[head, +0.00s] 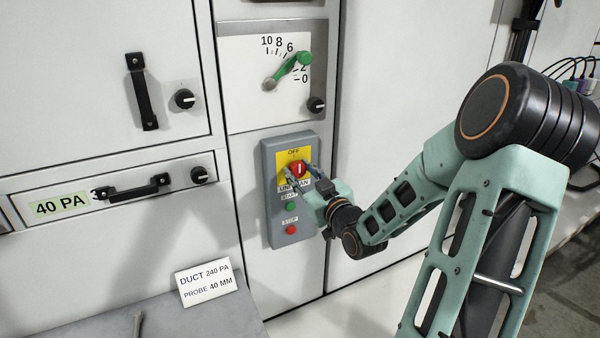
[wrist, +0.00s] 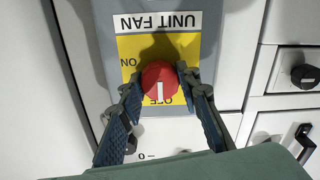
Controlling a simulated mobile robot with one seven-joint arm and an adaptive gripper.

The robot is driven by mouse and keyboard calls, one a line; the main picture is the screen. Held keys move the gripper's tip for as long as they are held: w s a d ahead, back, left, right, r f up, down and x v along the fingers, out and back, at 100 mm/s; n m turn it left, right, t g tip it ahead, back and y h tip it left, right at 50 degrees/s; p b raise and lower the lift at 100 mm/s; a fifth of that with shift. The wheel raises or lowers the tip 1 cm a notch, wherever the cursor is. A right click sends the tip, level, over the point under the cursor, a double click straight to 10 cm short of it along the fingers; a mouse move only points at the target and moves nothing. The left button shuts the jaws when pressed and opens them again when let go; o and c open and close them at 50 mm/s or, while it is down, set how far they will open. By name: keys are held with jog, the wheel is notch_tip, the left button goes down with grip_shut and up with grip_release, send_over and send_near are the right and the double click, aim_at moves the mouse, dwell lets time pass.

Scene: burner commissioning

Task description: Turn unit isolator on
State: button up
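The unit isolator is a round red knob (head: 297,168) on a yellow plate (head: 284,159) at the top of a grey control box (head: 273,218). A "UNIT FAN" label sits below the plate. In the wrist view, which is upside down, the knob (wrist: 160,84) has its white mark towards "OFF", with "ON" to one side. My gripper (head: 299,172) is at the box, with one finger on each side of the knob. The fingers also show in the wrist view (wrist: 160,80). They look open around the knob; whether either tip touches it is unclear.
Below the knob are a green button (head: 291,206) and a red stop button (head: 291,230). Above is a dial panel with a green lever (head: 290,70). Drawers with black handles are at left. A "DUCT 240 PA" card (head: 206,282) stands on a grey ledge.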

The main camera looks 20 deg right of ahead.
jog(key=c, duration=0.4)
jog(key=shift+c, duration=0.2)
jog(key=shift+m+p, duration=0.35)
jog(key=shift+m, duration=0.05)
jog(key=m+p, duration=0.2)
jog(key=shift+r+m, duration=0.15)
jog(key=shift+m, duration=0.15)
jog(key=m+p, duration=0.3)
jog(key=m, duration=0.2)
jog(key=shift+m+p, duration=0.3)
jog(key=m+p, duration=0.3)
jog(key=m, duration=0.2)
jog(key=shift+m+p, duration=1.1)
jog(key=shift+m, duration=0.9)
jog(key=shift+f, duration=0.2)
